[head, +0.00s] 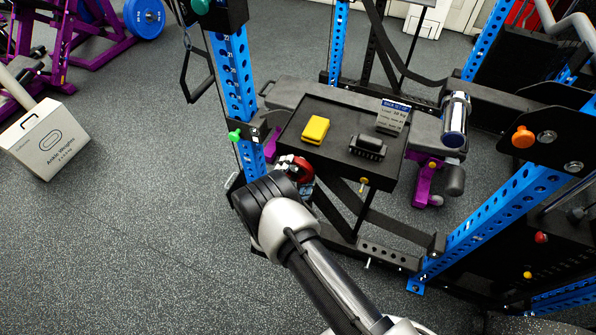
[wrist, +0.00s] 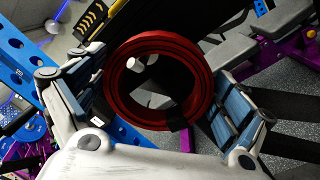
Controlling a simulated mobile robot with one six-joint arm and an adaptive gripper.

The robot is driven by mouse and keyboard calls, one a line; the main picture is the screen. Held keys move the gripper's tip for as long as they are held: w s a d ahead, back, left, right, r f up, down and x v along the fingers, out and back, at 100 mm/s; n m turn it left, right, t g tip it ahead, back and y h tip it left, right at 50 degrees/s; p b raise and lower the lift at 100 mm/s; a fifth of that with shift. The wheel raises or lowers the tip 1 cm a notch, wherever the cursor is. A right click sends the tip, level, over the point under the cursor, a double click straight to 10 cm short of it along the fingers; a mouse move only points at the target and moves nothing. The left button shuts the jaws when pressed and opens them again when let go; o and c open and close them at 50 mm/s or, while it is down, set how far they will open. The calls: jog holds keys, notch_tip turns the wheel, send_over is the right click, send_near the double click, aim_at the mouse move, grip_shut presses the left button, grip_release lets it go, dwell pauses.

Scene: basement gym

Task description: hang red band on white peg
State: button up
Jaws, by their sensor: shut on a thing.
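The red band (wrist: 122,112) is a thick coiled ring with a dark patch at its lower right. My gripper (wrist: 157,95) is shut on it, with a blue-grey padded finger at either side. In the head view the red band (head: 303,168) shows at the end of my arm, left of the black tray, partly hidden by my wrist. The white peg (wrist: 136,64) shows through the upper left of the ring's opening in the wrist view. I cannot tell whether its tip is inside the ring or behind it. I cannot make out the peg surely in the head view.
Open floor lies left, with a white box (head: 47,138).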

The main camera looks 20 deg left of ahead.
jog(key=o, duration=0.9)
jog(key=shift+o, duration=0.2)
